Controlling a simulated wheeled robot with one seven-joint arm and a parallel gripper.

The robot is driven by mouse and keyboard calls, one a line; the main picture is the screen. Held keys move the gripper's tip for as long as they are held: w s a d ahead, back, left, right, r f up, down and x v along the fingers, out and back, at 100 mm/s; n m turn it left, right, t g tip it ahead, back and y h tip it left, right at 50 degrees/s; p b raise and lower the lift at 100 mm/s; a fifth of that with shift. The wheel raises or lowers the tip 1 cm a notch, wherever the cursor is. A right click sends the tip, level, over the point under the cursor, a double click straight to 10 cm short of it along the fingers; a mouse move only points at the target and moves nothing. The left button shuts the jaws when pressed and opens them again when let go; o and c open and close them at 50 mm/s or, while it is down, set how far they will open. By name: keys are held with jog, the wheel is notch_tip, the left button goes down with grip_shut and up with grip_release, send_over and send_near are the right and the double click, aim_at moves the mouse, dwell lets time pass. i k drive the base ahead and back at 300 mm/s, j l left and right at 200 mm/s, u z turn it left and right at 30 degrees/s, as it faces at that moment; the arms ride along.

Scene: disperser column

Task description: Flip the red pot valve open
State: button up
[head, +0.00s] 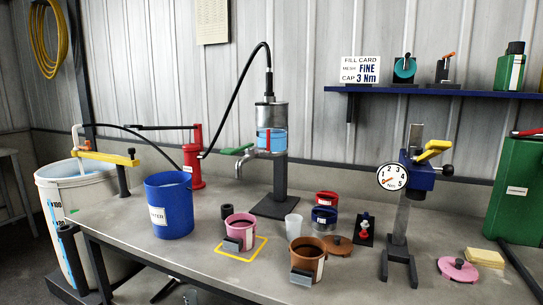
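A red upright cylinder (193,165) stands at the back left of the bench, with a dark bar across its top and a black hose beside it. I cannot tell whether it is the red pot. A green lever (236,150) sticks out left, roughly level, by the spout of the clear-walled column vessel (271,128). A small red fitting (364,226) stands on a black plate on the bench. Which of these is the red pot valve is not clear. My gripper is not in view.
A blue bucket (169,207), a pink pot (240,228) in a yellow outline and a brown pot (308,259) stand at the front. A dial stand (402,205) is at right. A white drum (75,215) is left.

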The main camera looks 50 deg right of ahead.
aim_at(267, 152)
jog(key=l+z, duration=0.45)
jog(key=i+l+z, duration=0.2)
jog(key=l+z, duration=0.3)
